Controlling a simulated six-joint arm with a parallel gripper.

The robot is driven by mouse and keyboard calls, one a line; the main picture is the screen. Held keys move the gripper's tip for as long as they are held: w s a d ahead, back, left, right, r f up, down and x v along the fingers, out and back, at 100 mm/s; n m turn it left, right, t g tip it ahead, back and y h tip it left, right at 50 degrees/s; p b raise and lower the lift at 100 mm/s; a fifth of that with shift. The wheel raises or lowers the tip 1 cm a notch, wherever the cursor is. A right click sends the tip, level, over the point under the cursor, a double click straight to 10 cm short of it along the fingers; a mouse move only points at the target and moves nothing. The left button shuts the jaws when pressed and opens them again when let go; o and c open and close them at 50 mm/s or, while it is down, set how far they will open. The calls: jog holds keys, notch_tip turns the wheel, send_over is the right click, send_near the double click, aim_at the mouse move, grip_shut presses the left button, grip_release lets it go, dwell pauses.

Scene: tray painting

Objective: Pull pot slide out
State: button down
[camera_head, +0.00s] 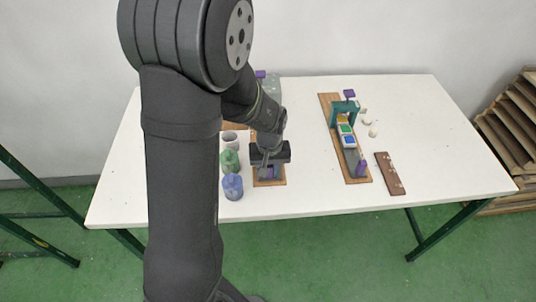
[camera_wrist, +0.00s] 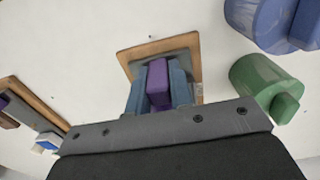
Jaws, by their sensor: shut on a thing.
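My gripper (camera_head: 268,164) is low over the front end of a wooden board (camera_head: 270,183) near the middle of the table. In the wrist view its two blue-grey fingers (camera_wrist: 159,88) are shut on a purple handle (camera_wrist: 158,78), one finger on each side. The handle appears to be the pot slide's; it stands over a grey part on the same wooden board (camera_wrist: 185,42). My arm and gripper hide most of the slide and its pot in the head view.
Green (camera_head: 230,163) and blue (camera_head: 232,187) pots stand close left of my gripper, with a pale cup (camera_head: 230,140) behind. A teal-framed fixture (camera_head: 345,108) with paint blocks stands right, beside a brown rack (camera_head: 390,174). White table is bare between.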

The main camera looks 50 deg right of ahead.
jog(key=shift+s+a, duration=0.25)
jog(key=c, duration=1.3)
grip_release()
jog(key=shift+r, duration=0.15)
jog(key=shift+r, duration=0.3)
notch_tip(320, 180, up, 17)
jog(key=shift+f, duration=0.2)
